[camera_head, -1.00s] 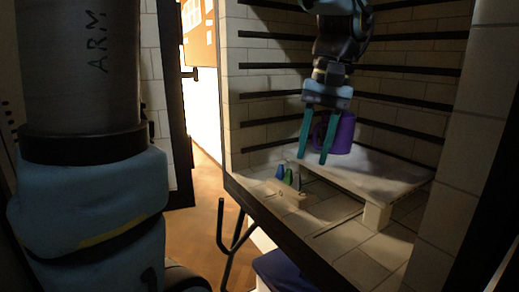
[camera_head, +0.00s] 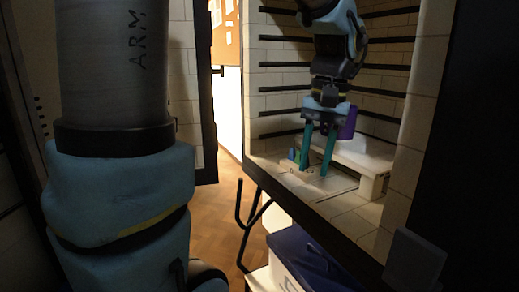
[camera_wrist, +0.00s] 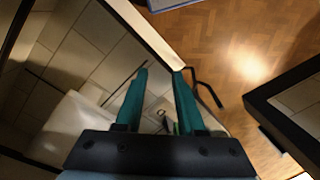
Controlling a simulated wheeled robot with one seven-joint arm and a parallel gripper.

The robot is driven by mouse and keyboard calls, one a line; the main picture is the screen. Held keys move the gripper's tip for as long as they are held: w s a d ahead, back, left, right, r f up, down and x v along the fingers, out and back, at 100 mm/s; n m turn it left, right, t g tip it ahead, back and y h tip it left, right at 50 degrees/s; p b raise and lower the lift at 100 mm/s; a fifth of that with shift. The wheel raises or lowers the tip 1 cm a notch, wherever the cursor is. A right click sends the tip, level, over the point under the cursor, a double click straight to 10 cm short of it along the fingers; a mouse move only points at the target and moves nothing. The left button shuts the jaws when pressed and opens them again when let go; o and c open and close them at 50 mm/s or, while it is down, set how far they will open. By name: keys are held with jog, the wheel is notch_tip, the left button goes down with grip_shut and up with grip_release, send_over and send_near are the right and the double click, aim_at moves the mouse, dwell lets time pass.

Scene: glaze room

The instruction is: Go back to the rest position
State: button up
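My gripper (camera_head: 314,172) is inside the kiln's open mouth, pointing down, with its two teal fingers apart. In the wrist view my gripper (camera_wrist: 160,73) shows nothing between the fingertips. A purple mug (camera_head: 349,122) stands on the pale kiln shelf (camera_head: 373,162), partly hidden behind my gripper. A small block with cones (camera_head: 293,156), one of them green, is on the kiln floor just left of the fingers and is partly covered by them. I cannot tell whether the fingers touch it.
The tiled kiln wall (camera_head: 385,55) with dark ribs surrounds my gripper at the back. A blue-lidded bin (camera_head: 305,262) sits below the kiln's front edge, near a bent black bar (camera_head: 247,228). Wooden floor (camera_head: 212,220) is open at left of the kiln.

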jog(key=w+a+f+n+t+h, duration=0.1)
jog(key=w+a+f+n+t, duration=0.15)
jog(key=a+f, duration=1.35)
jog(key=w+a+p+v, duration=0.1)
jog(key=w+p+v, duration=0.1)
jog(key=p+v, duration=0.7)
jog(key=w+a+r+p+v, duration=0.1)
jog(key=w+p+v, duration=0.1)
jog(key=p+v, duration=0.7)
jog(key=shift+s+r+g, duration=0.35)
jog(key=shift+r+g, duration=0.1)
jog(key=shift+r, duration=0.15)
jog(key=shift+n, duration=0.25)
